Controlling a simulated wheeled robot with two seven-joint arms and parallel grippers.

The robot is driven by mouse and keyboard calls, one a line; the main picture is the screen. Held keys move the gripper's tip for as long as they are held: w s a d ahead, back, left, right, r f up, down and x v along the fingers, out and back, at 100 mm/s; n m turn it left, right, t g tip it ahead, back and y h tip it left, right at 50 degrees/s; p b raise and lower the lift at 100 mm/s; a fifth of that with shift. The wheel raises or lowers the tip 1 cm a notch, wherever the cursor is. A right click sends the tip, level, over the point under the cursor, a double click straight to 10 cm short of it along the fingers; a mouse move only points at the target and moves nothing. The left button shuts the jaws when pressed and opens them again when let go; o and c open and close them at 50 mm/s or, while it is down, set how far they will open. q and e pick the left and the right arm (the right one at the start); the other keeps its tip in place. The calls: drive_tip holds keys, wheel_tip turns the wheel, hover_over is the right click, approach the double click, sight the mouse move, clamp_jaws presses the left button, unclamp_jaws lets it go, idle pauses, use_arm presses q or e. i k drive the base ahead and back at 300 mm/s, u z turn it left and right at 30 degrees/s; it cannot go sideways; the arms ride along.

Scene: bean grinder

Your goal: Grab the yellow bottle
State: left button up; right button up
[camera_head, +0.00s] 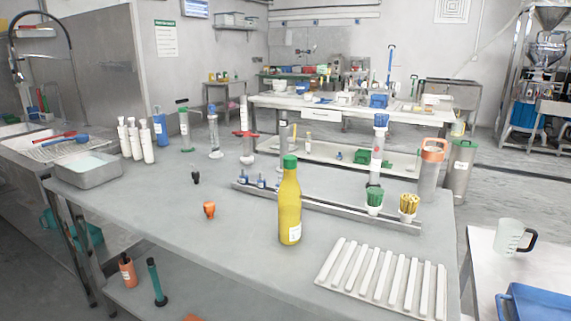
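The yellow bottle (289,208) with a green cap stands upright near the front middle of the grey table. A small white label is on its lower right side. Nothing touches it and its front is fully visible. Neither of my grippers shows in the head view.
A white ribbed rack (384,279) lies right of the bottle at the table's front edge (255,284). A metal rail (325,208) with small items runs behind the bottle. An orange stopper (209,209) and a black one (196,177) stand to its left. Table left of the bottle is mostly clear.

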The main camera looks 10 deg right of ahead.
sight(289, 192)
drive_tip(key=u, duration=2.2)
drive_tip(key=k, duration=0.8)
drive_tip(key=z, duration=1.25)
